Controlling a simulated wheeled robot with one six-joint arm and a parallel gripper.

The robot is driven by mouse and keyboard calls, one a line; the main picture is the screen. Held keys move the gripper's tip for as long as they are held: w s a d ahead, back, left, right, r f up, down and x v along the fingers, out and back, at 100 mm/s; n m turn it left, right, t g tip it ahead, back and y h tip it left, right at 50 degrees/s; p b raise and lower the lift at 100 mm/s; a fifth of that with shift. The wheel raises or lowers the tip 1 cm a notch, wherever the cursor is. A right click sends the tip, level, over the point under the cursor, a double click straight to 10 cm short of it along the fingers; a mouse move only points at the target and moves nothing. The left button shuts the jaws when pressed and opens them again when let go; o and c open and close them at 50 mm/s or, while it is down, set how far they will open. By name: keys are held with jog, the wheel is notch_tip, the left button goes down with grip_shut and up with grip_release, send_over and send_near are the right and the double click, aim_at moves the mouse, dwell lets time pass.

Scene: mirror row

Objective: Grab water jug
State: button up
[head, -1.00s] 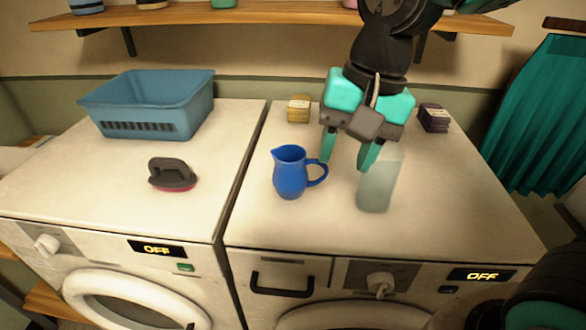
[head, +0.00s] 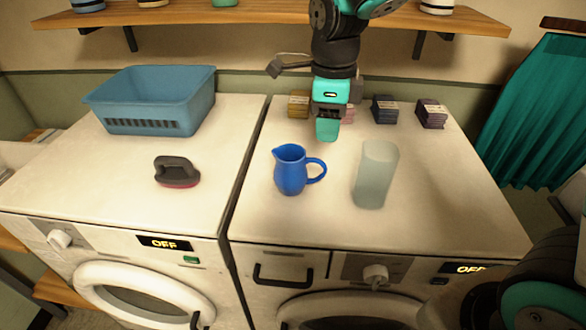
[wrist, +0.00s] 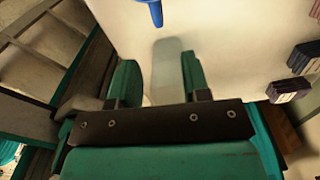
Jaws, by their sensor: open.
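The blue water jug (head: 290,171) stands upright on the right washing machine's top, its handle towards the right. In the wrist view only a blue part of the jug (wrist: 154,10) shows at the top edge. My gripper (head: 327,130) is above and behind the jug, slightly to its right, apart from it. In the wrist view my gripper (wrist: 160,80) has its two teal fingers apart, with nothing held. A pale translucent vase (head: 376,175) stands right of the jug. The vase (wrist: 167,65) appears between the fingers in the wrist view, beyond them.
Small stacked blocks, including a yellow one (head: 298,104), a dark blue one (head: 384,110) and a purple one (head: 431,114), line the back. A blue basket (head: 155,100) and a brush (head: 176,172) sit on the left machine. A wooden shelf (head: 270,17) overhangs the back.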

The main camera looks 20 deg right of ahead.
aim_at(320, 160)
notch_tip(320, 160, down, 6)
jog(key=shift+f+p, duration=0.1)
jog(key=shift+p, duration=0.55)
jog(key=f+p, duration=0.1)
jog(key=f, duration=0.1)
jog(key=a+f+p, duration=0.1)
jog(key=f, duration=0.1)
jog(key=shift+w, duration=0.1)
jog(key=shift+f, duration=0.6)
grip_shut()
